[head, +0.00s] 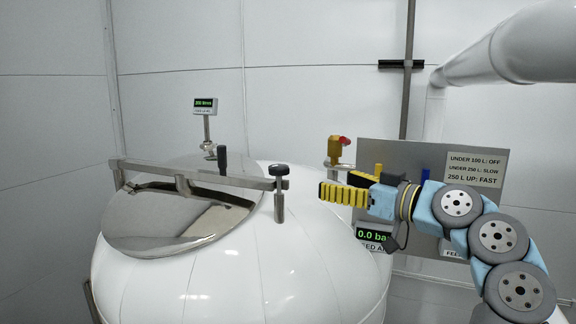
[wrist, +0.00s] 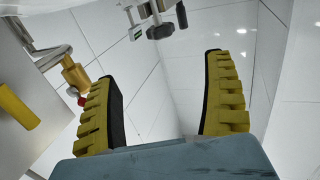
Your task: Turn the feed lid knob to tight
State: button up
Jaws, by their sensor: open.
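The lid knob (head: 279,170) is black and sits on a steel post at the right end of the clamp bar (head: 240,182). The bar crosses the shiny round lid (head: 160,222) of the white tank. My gripper (head: 325,193), with yellow ribbed fingers, is to the right of the knob, apart from it. In the wrist view my gripper (wrist: 160,68) is open, with only wall visible between the fingers. A dark round part, probably the knob (wrist: 160,31), shows beyond the fingertips at the top. The knob's tight or loose setting cannot be read.
A yellow valve with a red top (head: 339,148) stands behind my gripper. A grey panel (head: 400,155) with signs and a 0.0 bar display (head: 373,235) is behind my arm. A black upright handle (head: 222,160) rises behind the bar. A litre display (head: 205,105) stands at the back.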

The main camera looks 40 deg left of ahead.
aim_at(287, 171)
jog(key=a+p, duration=0.1)
jog(key=a, duration=0.4)
jog(key=a+p, duration=0.2)
jog(key=a, duration=0.3)
jog(key=a+p, duration=0.2)
jog(key=a, duration=0.3)
jog(key=shift+w+a+r, duration=0.1)
jog(key=shift+w+r, duration=0.15)
jog(key=shift+w, duration=0.1)
jog(key=shift+w+a+f+p, duration=0.1)
jog(key=shift+a+f+p, duration=0.15)
jog(key=shift+a, duration=0.5)
jog(key=c, duration=1.2)
